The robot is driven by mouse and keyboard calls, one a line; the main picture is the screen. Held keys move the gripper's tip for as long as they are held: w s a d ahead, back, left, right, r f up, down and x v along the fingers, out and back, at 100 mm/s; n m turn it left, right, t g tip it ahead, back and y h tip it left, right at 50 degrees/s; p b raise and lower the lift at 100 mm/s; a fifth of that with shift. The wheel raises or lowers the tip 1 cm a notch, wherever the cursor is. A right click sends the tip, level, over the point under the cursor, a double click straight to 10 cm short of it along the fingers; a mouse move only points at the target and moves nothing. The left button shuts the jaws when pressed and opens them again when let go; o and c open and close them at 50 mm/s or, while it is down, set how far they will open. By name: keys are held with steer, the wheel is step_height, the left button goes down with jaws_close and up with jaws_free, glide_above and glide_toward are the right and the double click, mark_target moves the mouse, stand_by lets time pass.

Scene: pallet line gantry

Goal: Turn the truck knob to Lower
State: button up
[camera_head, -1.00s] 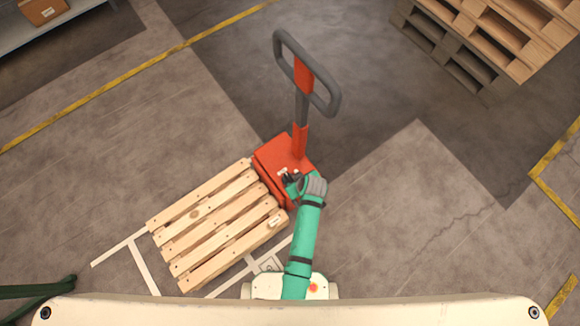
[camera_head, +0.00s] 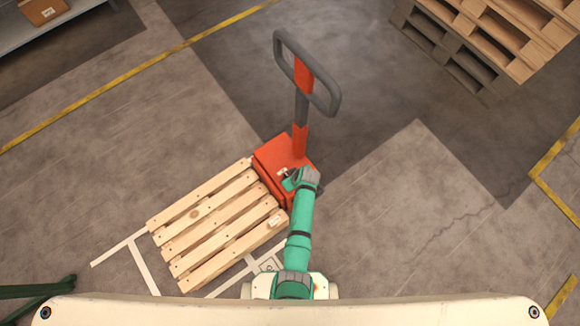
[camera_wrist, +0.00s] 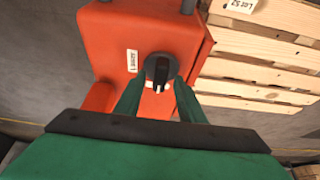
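The red pallet truck (camera_head: 273,153) has an upright handle (camera_head: 304,75) and stands at the end of a wooden pallet. Its dark round knob (camera_wrist: 160,69) sits on the red housing in the wrist view, with a white label (camera_wrist: 132,62) to its left; the label's print is too small to read surely. My gripper (camera_wrist: 157,92) points at the knob with its two green fingers apart, one on each side of the knob's lower part. I cannot tell whether the fingers touch it. In the head view, my gripper (camera_head: 288,181) is over the truck's red body.
A slatted wooden pallet (camera_head: 214,222) lies beside the truck, carrying a small label. Stacked pallets (camera_head: 490,45) stand at the top right. A shelf with a cardboard box (camera_head: 43,10) is at the top left. The floor right of the truck is clear.

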steer(key=shift+w+a+f, duration=0.1)
steer(key=shift+w+f, duration=0.05)
steer(key=shift+f, duration=0.25)
jaws_close()
